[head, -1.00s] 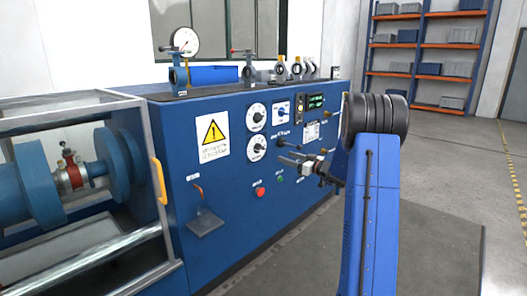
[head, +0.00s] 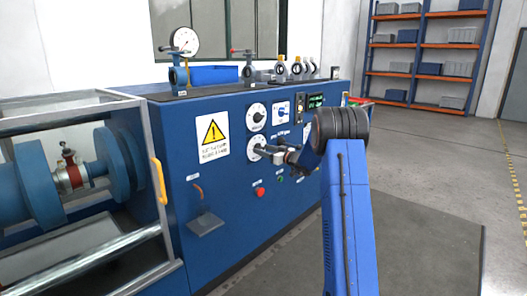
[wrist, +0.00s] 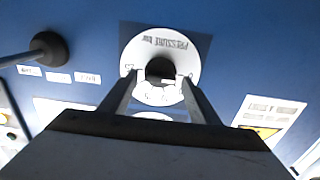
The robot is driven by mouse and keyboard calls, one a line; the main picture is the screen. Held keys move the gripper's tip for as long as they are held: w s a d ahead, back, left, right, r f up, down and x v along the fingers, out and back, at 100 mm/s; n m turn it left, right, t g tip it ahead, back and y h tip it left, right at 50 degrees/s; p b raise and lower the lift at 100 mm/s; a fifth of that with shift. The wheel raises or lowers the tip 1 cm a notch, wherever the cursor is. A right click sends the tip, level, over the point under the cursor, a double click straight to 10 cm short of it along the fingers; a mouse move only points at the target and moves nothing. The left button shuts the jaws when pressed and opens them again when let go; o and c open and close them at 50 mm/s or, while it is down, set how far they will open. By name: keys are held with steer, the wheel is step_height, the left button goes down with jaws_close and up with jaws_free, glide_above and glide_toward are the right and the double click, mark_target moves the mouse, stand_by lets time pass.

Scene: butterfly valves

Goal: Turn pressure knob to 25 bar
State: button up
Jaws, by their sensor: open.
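The pressure dial (wrist: 160,45) is a white disc on the blue panel, with "PRESSURE bar" upside down in the wrist view. Its black knob (wrist: 160,69) sits at the centre. My gripper (wrist: 159,78) is open, with one fingertip on each side of the knob in the picture. I cannot tell whether the fingers touch it. In the head view my gripper (head: 266,150) is at the lower of two stacked white dials (head: 252,143) and covers part of it. The knob's pointer and the exact setting are not readable.
Another white dial (head: 257,116) is just above. A black-ended lever (wrist: 48,50) sticks out near the gripper. A warning sign (head: 212,137), a red button (head: 260,192) and a green display (head: 316,100) are on the panel. The floor (head: 430,240) to the right is clear.

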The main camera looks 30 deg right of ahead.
steer(key=shift+w+a, duration=0.1)
steer(key=shift+w, duration=0.15)
steer(key=c, duration=1.1)
steer(key=shift+o, duration=0.2)
